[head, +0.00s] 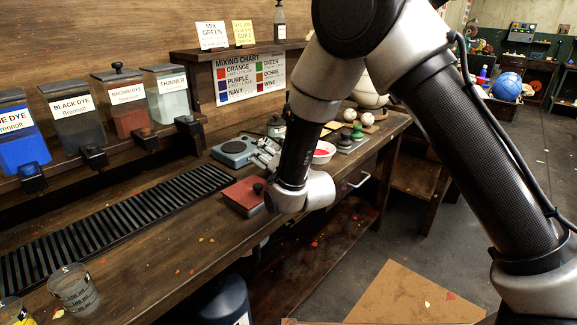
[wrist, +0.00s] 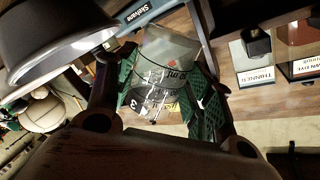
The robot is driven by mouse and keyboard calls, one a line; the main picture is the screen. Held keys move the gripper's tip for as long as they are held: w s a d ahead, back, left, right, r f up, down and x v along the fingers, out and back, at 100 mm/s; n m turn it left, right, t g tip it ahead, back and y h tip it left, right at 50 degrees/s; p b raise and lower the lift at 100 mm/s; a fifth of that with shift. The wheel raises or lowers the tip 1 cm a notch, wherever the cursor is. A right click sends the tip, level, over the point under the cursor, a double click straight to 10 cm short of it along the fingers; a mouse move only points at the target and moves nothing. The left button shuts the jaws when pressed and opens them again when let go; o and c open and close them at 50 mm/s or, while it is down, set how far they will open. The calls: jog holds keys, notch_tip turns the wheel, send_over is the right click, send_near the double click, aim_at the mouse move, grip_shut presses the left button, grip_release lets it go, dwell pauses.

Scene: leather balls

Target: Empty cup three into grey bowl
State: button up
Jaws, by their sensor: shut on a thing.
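My gripper (wrist: 166,95) shows in the wrist view, its green-padded fingers shut on a clear cup (wrist: 165,68). The cup carries black volume marks and a "3", and appears tilted in the picture. I cannot tell what is in it, apart from a faint reddish patch seen through its wall. A dark grey rounded thing with a pale inside (wrist: 52,42) is at the upper left of the wrist view, left of the cup; I cannot tell if it is the grey bowl.
Two other clear cups (head: 73,290) (head: 14,312) stand at the bench's near left, by a black slotted grate (head: 110,228). A red box (head: 245,196), a scale (head: 237,150) and a white bowl with red contents (head: 322,152) stand farther along. Dye containers (head: 80,116) line the shelf.

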jog(key=shift+r+m, duration=0.15)
jog(key=shift+m, duration=0.65)
dwell(0.4)
jog(key=shift+w+d+f+m+g+y, duration=0.1)
jog(key=shift+f+m+g+y, duration=0.2)
jog(key=shift+m, duration=0.45)
jog(key=shift+w+d+f+m+g, duration=0.1)
jog(key=shift+f+m, duration=0.3)
jog(key=shift+m, duration=0.35)
dwell(0.9)
jog(key=shift+w+d+r+m+p, duration=0.4)
jog(key=shift+w+d+m+p, duration=0.1)
jog(key=shift+d+m+p, duration=0.25)
dwell(1.0)
jog(key=shift+w+d+r+m, duration=0.15)
jog(key=shift+r+m, duration=0.15)
jog(key=shift+m, duration=0.55)
dwell(1.0)
jog(key=shift+f+p, duration=0.1)
jog(key=shift+p, duration=0.2)
dwell(0.4)
